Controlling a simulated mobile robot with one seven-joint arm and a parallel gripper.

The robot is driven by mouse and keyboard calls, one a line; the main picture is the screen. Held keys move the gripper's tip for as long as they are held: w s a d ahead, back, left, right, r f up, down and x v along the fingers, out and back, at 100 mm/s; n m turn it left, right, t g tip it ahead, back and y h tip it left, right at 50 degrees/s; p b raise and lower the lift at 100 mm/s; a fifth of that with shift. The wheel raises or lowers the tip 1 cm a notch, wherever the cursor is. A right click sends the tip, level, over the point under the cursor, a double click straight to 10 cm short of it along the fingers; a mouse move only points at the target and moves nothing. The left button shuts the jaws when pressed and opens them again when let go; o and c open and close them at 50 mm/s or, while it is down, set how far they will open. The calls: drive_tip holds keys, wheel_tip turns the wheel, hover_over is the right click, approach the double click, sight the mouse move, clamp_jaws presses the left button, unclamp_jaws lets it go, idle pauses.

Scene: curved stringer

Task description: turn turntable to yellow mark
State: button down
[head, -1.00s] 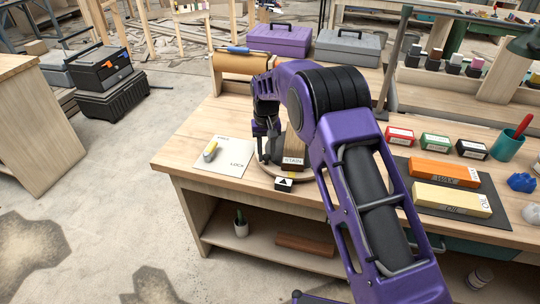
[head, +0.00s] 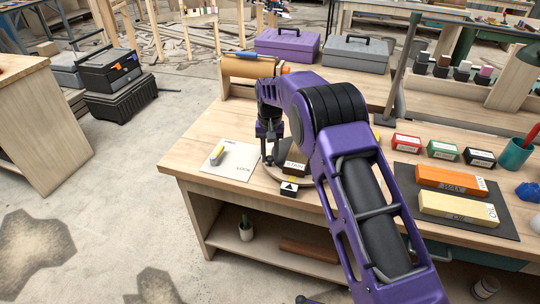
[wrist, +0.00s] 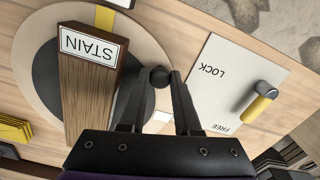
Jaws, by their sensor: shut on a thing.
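The turntable (wrist: 39,33) is a pale round disc with a dark centre, seen in the wrist view and partly behind my arm in the head view. A wooden block (wrist: 88,95) labelled STAIN stands on it. The yellow mark (wrist: 104,17) on the rim lies beside the white pointer card with a black triangle (head: 289,188), roughly in line with it. My gripper (wrist: 160,80) is shut on a small black knob (wrist: 160,73) at the disc's edge. A white mark (wrist: 162,116) shows on the rim between my fingers.
A white FREE/LOCK plate (wrist: 215,80) with a yellow-tipped lever (wrist: 258,105) lies beside the turntable; the lever's yellow end is nearer FREE. Small boxes (head: 406,142) and the WAX and OIL blocks (head: 452,179) lie to the right.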

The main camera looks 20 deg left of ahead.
drive_tip(key=c, duration=0.6)
unclamp_jaws()
wheel_tip(320, 180, up, 18)
drive_tip(key=shift+f+p, duration=0.25)
drive_tip(key=shift+p, duration=0.45)
